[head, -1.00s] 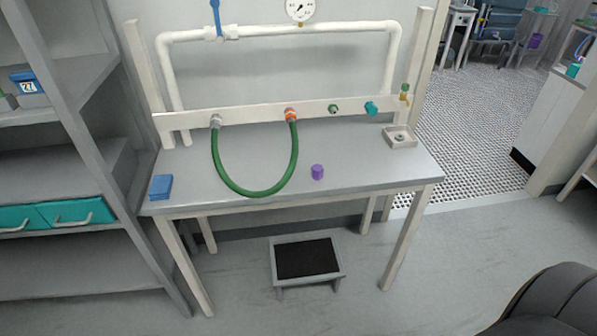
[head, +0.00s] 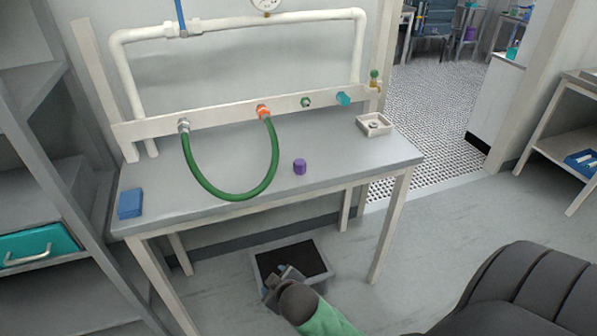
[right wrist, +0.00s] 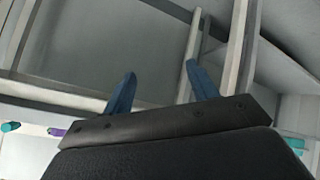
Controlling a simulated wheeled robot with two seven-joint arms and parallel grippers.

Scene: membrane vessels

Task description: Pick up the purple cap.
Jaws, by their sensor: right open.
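The purple cap (head: 299,167) stands on the grey bench (head: 345,165) near its front edge, right of the green hose loop. My right gripper (head: 277,272) is low in the head view, in front of the bench and over the step stool, apart from the cap. In the right wrist view its two blue fingers (right wrist: 160,82) are spread with nothing between them. A small purple patch (right wrist: 57,131) shows at the left of that view; I cannot tell if it is the cap. My left gripper is not in view.
A green hose (head: 236,196) joins two ports on the rail, behind and left of the cap. A blue block (head: 130,203) lies at the bench's left end, and a pale tray (head: 374,126) at the right. The step stool (head: 262,262) is under the bench. Bench around the cap is clear.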

